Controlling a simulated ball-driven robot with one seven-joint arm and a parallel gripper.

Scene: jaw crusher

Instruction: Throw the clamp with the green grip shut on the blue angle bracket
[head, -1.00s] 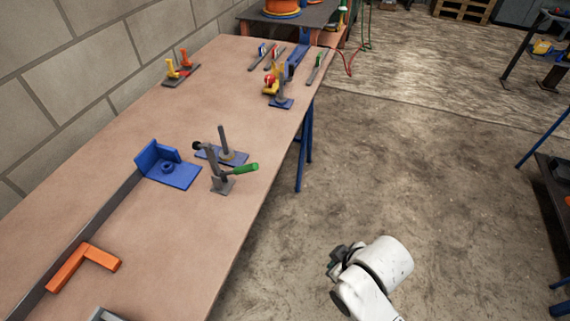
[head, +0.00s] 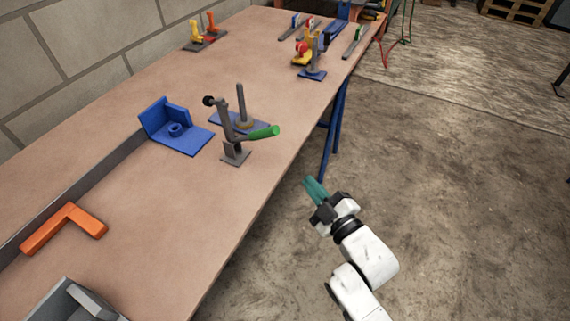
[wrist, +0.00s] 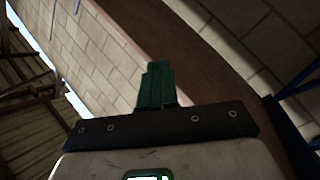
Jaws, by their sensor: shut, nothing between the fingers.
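The clamp with the green grip (head: 262,133) stands near the front edge of the table. Its grey base plate sits on the tabletop, its dark arm with a black tip rises up to the left, and the green grip sticks out to the right. The blue angle bracket (head: 176,130) lies to the left of the clamp, apart from its base, with a round boss on its flat leg. My gripper (head: 315,189) is off the table's front edge, right of and nearer than the clamp. Its green fingers are shut and empty, and also show in the wrist view (wrist: 156,86).
An orange angle piece (head: 66,228) and a grey metal object (head: 75,302) lie at the near left. A blue plate with an upright post (head: 241,105) stands behind the clamp. More clamps (head: 309,54) stand farther back.

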